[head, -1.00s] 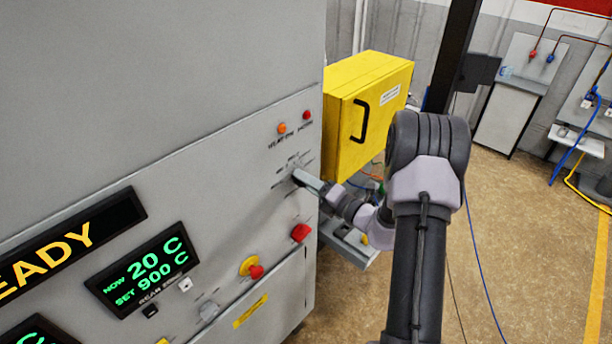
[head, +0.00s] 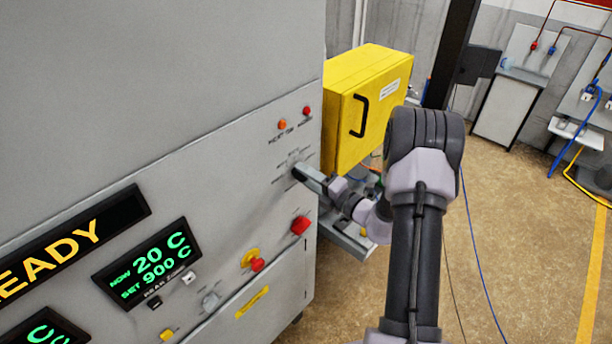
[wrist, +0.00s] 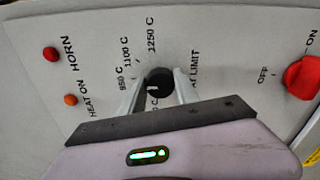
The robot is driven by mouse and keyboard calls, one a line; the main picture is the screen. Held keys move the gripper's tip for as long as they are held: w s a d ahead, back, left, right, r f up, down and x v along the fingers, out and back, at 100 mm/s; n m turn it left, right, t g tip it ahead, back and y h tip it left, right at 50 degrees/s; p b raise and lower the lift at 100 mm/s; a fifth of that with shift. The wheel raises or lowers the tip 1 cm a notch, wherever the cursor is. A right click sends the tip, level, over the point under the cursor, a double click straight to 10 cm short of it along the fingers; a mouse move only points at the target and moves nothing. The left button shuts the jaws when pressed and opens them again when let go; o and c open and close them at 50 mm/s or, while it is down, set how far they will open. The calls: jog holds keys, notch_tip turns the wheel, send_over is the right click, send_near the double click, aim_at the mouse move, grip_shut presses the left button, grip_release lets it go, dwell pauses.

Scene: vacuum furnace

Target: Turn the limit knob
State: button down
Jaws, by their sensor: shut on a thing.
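The limit knob (wrist: 158,76) is round and black on the grey front panel, with a small pale mark on its face. Printed temperatures, 1100 C and 1250 C among them, stand around it, and a word ending in LIMIT is beside it. My gripper (wrist: 157,88) is shut on the knob, one finger on each side. In the head view my gripper (head: 303,176) meets the panel below the two small lamps and largely hides the knob. The wrist view shows part of one label covered by my gripper.
An orange HEAT ON lamp (wrist: 71,100) and a red HORN lamp (wrist: 50,54) are near the knob. A red OFF/ON switch (wrist: 302,77) is on its other side. A yellow cabinet (head: 345,125) stands close behind my wrist. Open floor (head: 530,220) lies to the right.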

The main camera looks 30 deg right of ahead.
jog(key=c, duration=0.9)
grip_release()
jog(key=shift+s, duration=0.1)
jog(key=b+v, duration=0.3)
jog(key=v, duration=1.4)
jog(key=shift+b, duration=0.3)
